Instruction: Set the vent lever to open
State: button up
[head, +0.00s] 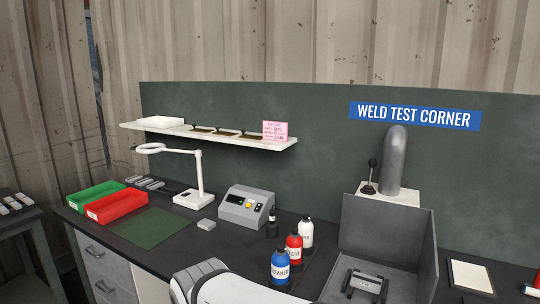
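A black lever with a round knob (372,164) stands on a white plate (402,195) at the right, beside an upright grey pipe (396,160) with a rounded top. The lever looks roughly upright with a slight lean. No open or shut marking is readable on it. A white link of my arm shows at the bottom edge, below and left of the lever. My gripper is not in view.
A grey-walled booth (418,245) stands below the lever, with a dark fixture (365,283) inside. Blue (281,267), red (293,249) and white (306,233) bottles stand left of it. A shelf (215,137) and a ring lamp (194,170) are farther left.

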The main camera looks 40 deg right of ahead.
aim_at(372, 163)
jog(key=z, duration=0.35)
jog(key=i, duration=0.75)
jog(key=z, duration=0.4)
jog(key=k, duration=0.55)
jog(key=u, duration=0.25)
jog(key=k, duration=0.15)
jog(key=z, duration=0.45)
jog(key=i, duration=0.7)
jog(key=u, duration=0.05)
